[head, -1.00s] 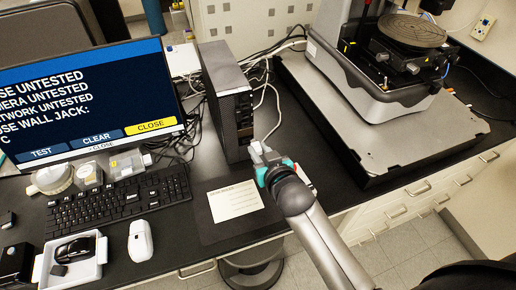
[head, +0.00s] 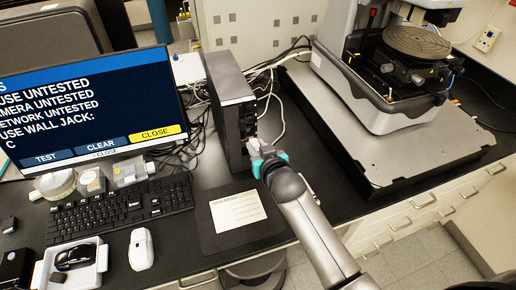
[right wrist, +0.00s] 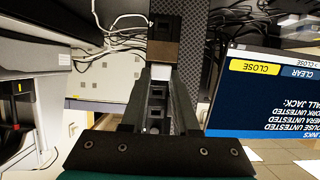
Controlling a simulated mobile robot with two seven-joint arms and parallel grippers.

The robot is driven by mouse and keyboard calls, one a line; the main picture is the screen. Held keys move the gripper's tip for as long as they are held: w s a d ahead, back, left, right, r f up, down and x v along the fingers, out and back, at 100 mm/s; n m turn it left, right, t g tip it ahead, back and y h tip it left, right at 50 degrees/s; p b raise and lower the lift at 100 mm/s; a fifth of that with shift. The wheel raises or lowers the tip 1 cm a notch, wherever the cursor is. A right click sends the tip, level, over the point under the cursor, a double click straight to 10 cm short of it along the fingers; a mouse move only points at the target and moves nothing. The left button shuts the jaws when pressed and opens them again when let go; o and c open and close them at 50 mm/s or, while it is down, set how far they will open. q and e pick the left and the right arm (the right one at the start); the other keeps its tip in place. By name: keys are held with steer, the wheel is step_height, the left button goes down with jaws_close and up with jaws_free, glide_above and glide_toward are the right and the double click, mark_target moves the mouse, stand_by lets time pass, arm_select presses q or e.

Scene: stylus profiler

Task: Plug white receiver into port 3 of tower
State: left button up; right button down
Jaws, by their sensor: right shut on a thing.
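The black tower (head: 228,95) stands upright in the middle of the desk, right of the monitor. Its narrow port side (head: 249,122) faces right, and I cannot read the port numbers. My right gripper (head: 255,146) is shut at the lower part of that side, very close to it. In the right wrist view, a small white piece, which looks like the white receiver (right wrist: 160,72), shows between the fingertips. The tower's dark side (right wrist: 163,22) shows just beyond. I cannot tell whether the receiver touches a port. My left gripper is not in view.
White and black cables (head: 272,85) hang beside and behind the tower. A large profiler (head: 385,75) on a grey slab (head: 400,150) fills the right. A keyboard (head: 120,206), a white mouse (head: 141,249) and a paper card (head: 237,211) lie in front.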

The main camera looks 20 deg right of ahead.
stand_by(0.8)
steer(key=shift+w, duration=0.2)
steer(key=shift+w, duration=0.75)
steer(key=shift+w, duration=0.15)
steer(key=c, duration=1.1)
jaws_free()
steer(key=o, duration=0.4)
steer(key=shift+o, duration=0.5)
steer(key=shift+c, duration=0.2)
steer(key=shift+c, duration=0.2)
